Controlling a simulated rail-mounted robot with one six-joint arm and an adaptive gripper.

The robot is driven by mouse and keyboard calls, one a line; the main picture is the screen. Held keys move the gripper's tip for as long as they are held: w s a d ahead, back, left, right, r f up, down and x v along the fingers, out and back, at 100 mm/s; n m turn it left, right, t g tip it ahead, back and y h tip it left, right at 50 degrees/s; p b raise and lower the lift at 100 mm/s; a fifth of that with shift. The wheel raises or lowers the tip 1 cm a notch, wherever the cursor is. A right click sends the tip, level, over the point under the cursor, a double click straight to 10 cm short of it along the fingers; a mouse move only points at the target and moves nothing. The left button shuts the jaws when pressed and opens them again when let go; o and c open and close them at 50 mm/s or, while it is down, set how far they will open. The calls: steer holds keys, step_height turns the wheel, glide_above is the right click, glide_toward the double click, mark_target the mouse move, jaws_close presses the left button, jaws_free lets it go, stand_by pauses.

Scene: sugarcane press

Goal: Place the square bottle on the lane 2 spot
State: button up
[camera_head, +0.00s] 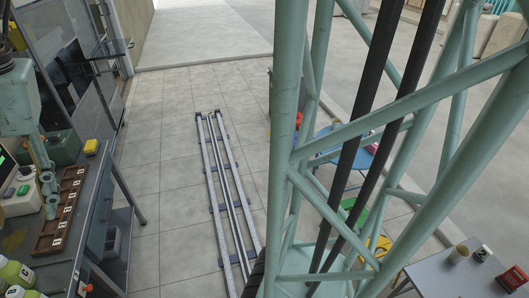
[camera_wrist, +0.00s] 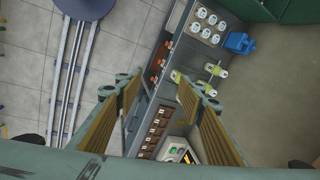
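My gripper (camera_wrist: 165,84) is open and empty, high above the workbench in the wrist view, with its two fingers wide apart. Bottles with yellow-green contents stand on the bench: one (camera_wrist: 216,70) and another (camera_wrist: 207,90) show beyond the right finger. In the head view, one bottle (camera_head: 15,271) and another (camera_head: 21,293) are at the lower left corner, partly cut off. I cannot tell which bottle is square. A brown lane tray (camera_head: 62,212) with several small white labels lies along the bench; it also shows in the wrist view (camera_wrist: 153,128). The numbers are too small to read surely.
The workbench (camera_head: 94,200) carries a green press (camera_head: 16,100) and a yellow object (camera_head: 91,147). The wrist view shows a plate of white round items (camera_wrist: 207,22) and a blue object (camera_wrist: 238,43). A grey table (camera_head: 440,272) stands at lower right. Tiled floor (camera_head: 165,200) is open beside the bench.

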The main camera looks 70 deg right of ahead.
steer(key=s+d+r+n+h, duration=0.1)
steer(key=s+d+r+n, duration=0.1)
steer(key=s, duration=0.8)
steer(key=s+d+r+n+t+h, duration=0.1)
steer(key=s+d+n, duration=0.4)
steer(key=s, duration=0.5)
steer(key=shift+s+d+r+t, duration=0.2)
steer(key=shift+d+r+t, duration=0.15)
steer(key=shift+d, duration=0.25)
steer(key=shift+a, duration=0.1)
